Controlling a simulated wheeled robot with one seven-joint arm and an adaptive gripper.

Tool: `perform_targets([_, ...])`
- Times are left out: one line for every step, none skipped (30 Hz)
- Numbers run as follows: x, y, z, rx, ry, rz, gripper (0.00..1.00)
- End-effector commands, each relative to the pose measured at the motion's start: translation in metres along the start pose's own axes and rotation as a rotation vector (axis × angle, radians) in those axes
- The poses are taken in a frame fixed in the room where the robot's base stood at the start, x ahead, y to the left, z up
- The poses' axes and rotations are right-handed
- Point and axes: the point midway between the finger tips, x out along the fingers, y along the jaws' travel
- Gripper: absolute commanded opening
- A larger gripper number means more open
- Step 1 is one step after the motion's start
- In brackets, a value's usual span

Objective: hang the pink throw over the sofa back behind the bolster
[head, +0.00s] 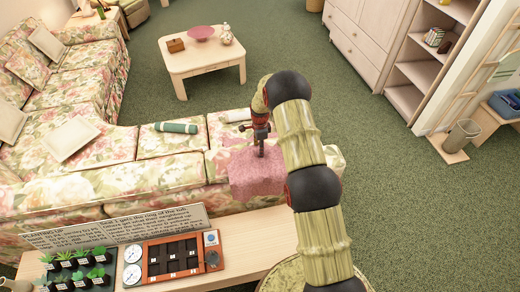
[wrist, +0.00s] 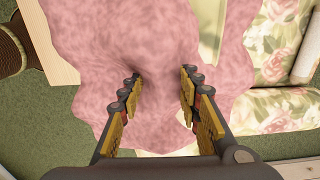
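The pink throw (head: 257,174) lies draped over the sofa back (head: 130,180) near its right end, its near part hanging down my side. It fills much of the wrist view (wrist: 150,30), creased and rumpled. A pale cream roll (head: 238,115) lies on the seat just beyond the throw; it also shows at the right of the wrist view (wrist: 309,55). A green roll (head: 176,127) lies further left on the seat. I cannot tell which is the bolster. My gripper (head: 259,152) is directly above the throw. In the wrist view its fingers (wrist: 160,88) are apart, with throw visible between and beyond them.
A low table (head: 240,275) before me holds potted seedlings (head: 75,268), a sign (head: 115,228) and a red-framed tray (head: 146,262). Beyond the sofa stand a coffee table (head: 207,62) and wooden cabinets (head: 370,35). Carpet (head: 420,220) right of the sofa is clear.

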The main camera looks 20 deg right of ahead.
Motion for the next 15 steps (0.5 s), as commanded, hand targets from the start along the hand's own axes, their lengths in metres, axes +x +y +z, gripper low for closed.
perform_targets([0.0002,0.0002,0.0,0.0,0.0,0.0,0.39])
perform_targets([0.0003,0.0002,0.0,0.0,0.0,0.0,0.4])
perform_targets([0.0003,0.0003,0.0,0.0,0.0,0.001,0.43])
perform_targets([0.0004,0.0003,0.0,0.0,0.0,0.001,0.43])
perform_targets([0.0004,0.0004,0.0,0.0,0.0,0.001,0.43])
perform_targets([0.0004,0.0004,0.0,0.0,0.0,0.001,0.43])
perform_targets([0.0005,0.0004,0.0,0.0,0.0,0.001,0.43])
perform_targets([0.0005,0.0005,0.0,0.0,0.0,0.001,0.43])
perform_targets([0.0005,0.0005,0.0,0.0,0.0,0.001,0.43])
perform_targets([0.0005,0.0005,0.0,0.0,0.0,0.001,0.43])
perform_targets([0.0012,0.0012,0.0,0.0,0.0,0.003,0.43])
perform_targets([0.0007,0.001,0.0,0.0,0.0,0.002,0.43])
perform_targets([-0.0003,0.0008,0.0,0.0,0.0,0.002,0.43])
perform_targets([-0.0018,0.0006,0.0,0.0,0.0,0.001,0.43])
perform_targets([-0.0049,0.0001,0.0,0.0,0.0,0.0,0.43])
